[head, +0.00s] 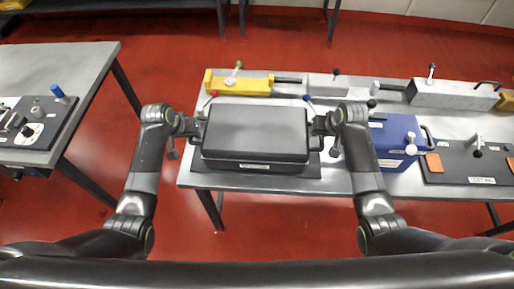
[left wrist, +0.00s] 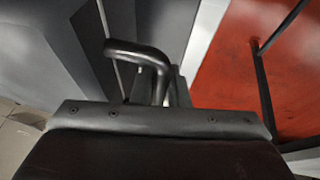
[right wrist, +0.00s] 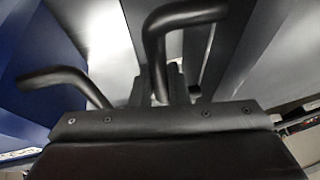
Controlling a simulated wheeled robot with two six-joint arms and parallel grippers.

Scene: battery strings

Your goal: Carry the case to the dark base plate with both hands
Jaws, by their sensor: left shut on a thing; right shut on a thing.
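The dark grey case (head: 255,132) is level, its lid closed, at the left end of the long table. It is over a dark base plate (head: 308,187), whose edges show at the front and sides. I cannot tell whether the case touches the plate. My left gripper (head: 194,127) is shut on the case's left handle, which shows as a bent black bar in the left wrist view (left wrist: 138,50). My right gripper (head: 320,126) is shut on the right handle, also seen in the right wrist view (right wrist: 182,18). The fingertips are mostly hidden.
A blue case (head: 392,140) stands close to the right of my right gripper. A yellow block (head: 250,85) and grey blocks (head: 452,94) line the back. Another dark plate (head: 455,172) lies at the right. A separate table (head: 75,60) stands left, across a floor gap.

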